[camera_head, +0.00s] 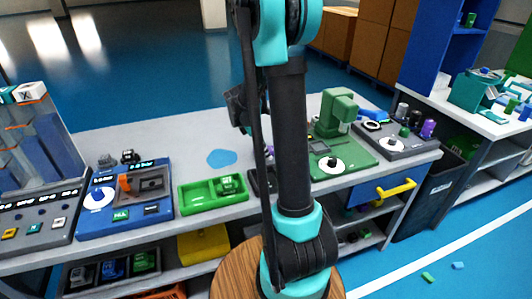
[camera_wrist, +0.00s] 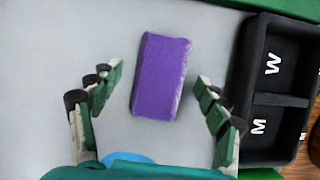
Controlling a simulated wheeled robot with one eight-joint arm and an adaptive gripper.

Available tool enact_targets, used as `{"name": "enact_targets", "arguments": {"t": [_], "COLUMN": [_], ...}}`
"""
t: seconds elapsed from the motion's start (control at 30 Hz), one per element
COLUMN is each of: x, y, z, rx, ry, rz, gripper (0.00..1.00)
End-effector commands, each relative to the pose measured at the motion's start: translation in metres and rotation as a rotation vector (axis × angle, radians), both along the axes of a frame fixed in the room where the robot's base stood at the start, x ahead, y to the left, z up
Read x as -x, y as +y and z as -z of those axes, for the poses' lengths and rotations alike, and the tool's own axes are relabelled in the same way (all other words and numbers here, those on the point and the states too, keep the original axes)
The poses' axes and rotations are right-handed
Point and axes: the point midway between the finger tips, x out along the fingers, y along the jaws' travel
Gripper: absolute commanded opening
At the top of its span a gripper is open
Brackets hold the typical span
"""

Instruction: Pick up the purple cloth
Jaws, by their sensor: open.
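The purple cloth (camera_wrist: 160,77) shows in the wrist view as a purple rectangular block lying on the pale grey bench top. It is slightly tilted in the picture. My gripper (camera_wrist: 159,86) is open, with one green-padded finger to the left of the cloth and one to the right. Clear gaps show on both sides, and neither finger touches it. In the head view I cannot make out the cloth; my arm covers part of the bench.
A black tray (camera_wrist: 239,110) marked W and M lies right of the cloth. A blue patch (camera_head: 222,158) lies on the bench, near a green tray (camera_head: 213,198). A green machine (camera_head: 338,112) stands at right, a blue device (camera_head: 125,199) at left. A wooden stool (camera_head: 229,275) is in front.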

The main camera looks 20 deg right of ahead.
Motion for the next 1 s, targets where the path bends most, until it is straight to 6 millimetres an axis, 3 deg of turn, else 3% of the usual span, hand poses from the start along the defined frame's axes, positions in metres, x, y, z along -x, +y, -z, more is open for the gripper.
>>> {"name": "enact_targets", "arguments": {"t": [0.1, 0.47, 0.8, 1.0], "x": [0.0, 0.0, 0.0, 0.0], "y": [0.0, 0.0, 0.0, 0.0], "z": [0.0, 0.0, -0.003, -0.022], "rx": [0.0, 0.0, 0.0, 0.0], "ry": [0.0, 0.0, 0.0, 0.0], "rz": [0.0, 0.0, 0.0, 0.0], "gripper": [0.76, 0.31, 0.31, 0.31]}}
